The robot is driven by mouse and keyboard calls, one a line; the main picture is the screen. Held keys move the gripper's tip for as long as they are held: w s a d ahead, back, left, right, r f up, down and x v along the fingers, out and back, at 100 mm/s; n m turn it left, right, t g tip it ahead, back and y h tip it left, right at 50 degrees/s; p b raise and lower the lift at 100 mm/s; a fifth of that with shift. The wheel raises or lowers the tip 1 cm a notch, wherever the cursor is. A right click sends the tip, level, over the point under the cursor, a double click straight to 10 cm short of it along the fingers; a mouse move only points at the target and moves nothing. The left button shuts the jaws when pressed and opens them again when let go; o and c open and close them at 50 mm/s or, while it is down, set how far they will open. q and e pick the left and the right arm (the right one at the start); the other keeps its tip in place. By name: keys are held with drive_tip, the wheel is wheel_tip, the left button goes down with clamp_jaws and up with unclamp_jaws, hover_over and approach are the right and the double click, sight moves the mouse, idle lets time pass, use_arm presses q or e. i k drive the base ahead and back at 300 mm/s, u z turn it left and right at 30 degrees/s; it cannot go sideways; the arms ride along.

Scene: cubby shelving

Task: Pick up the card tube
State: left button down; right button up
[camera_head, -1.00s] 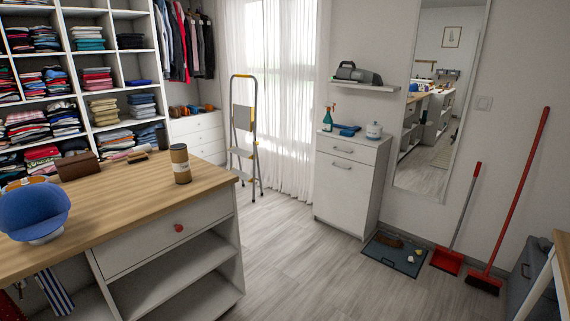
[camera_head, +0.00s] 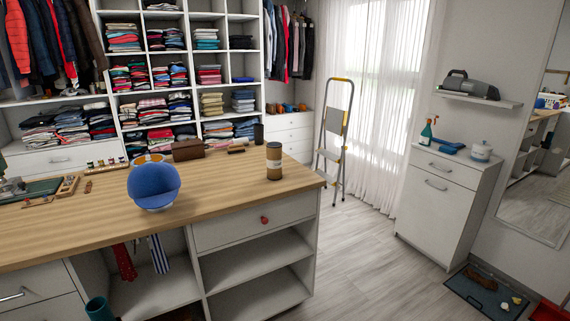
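The card tube (camera_head: 274,161) stands upright on the wooden island counter (camera_head: 228,194), near its far right corner. It is a brown cylinder with a pale label band and a dark top. Nothing touches it. Neither of my grippers shows in the head view, so I cannot see whether they are open or shut.
A blue cap (camera_head: 154,184) sits on the counter left of the tube. A brown box (camera_head: 187,150) and a small dark cylinder (camera_head: 258,134) stand behind.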

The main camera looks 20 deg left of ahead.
sight(273, 148)
drive_tip(key=u, duration=0.7)
drive_tip(key=i, duration=1.25)
drive_tip(key=u, duration=0.8)
